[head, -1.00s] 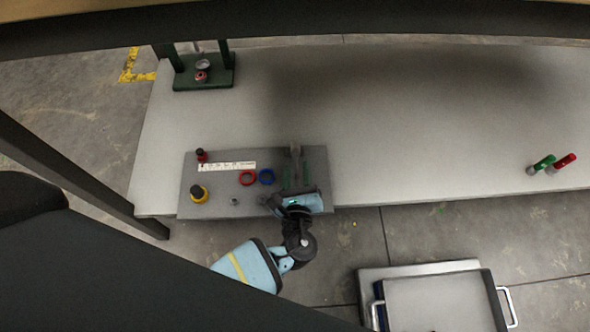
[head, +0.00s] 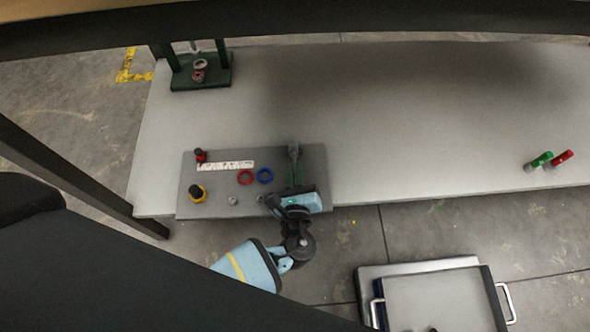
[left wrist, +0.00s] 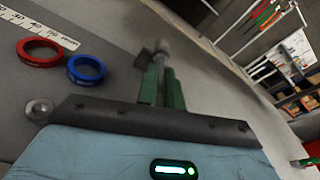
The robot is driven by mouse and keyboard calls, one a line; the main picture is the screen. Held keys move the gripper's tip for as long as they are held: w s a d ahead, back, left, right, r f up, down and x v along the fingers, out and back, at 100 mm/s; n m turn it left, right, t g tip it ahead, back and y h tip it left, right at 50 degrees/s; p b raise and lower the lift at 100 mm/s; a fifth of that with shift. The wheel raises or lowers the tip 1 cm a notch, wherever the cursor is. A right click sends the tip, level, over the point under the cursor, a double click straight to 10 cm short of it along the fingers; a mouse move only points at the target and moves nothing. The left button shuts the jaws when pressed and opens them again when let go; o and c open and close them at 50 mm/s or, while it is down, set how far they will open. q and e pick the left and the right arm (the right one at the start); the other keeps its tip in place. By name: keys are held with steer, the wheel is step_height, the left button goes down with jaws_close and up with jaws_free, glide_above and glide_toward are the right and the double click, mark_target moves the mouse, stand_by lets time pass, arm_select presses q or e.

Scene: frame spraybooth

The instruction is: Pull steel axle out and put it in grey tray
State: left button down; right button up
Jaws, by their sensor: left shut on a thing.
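My left gripper (head: 294,168) reaches over the grey fixture board (head: 216,175) from its front edge. Its two green fingers are close together around a grey metal piece, apparently the steel axle (head: 294,149). The left wrist view shows the axle's rounded grey end (left wrist: 162,52) beyond the fingers (left wrist: 162,88). Its lower part is hidden, so I cannot tell whether it is still seated in the board. A grey flat thing with metal handles (head: 440,300) is at the lower right; it may be the grey tray. My right gripper is not in view.
On the board are a red ring (head: 246,177), a blue ring (head: 265,175), a white label strip (head: 225,166), a yellow-based black knob (head: 197,193) and a red one (head: 201,155). A green press (head: 200,75) stands behind. Green and red handles (head: 550,160) lie right. The table's middle is clear.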

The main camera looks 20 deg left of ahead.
arm_select(q)
steer(key=shift+s+d, duration=0.15)
steer(key=shift+s, duration=0.2)
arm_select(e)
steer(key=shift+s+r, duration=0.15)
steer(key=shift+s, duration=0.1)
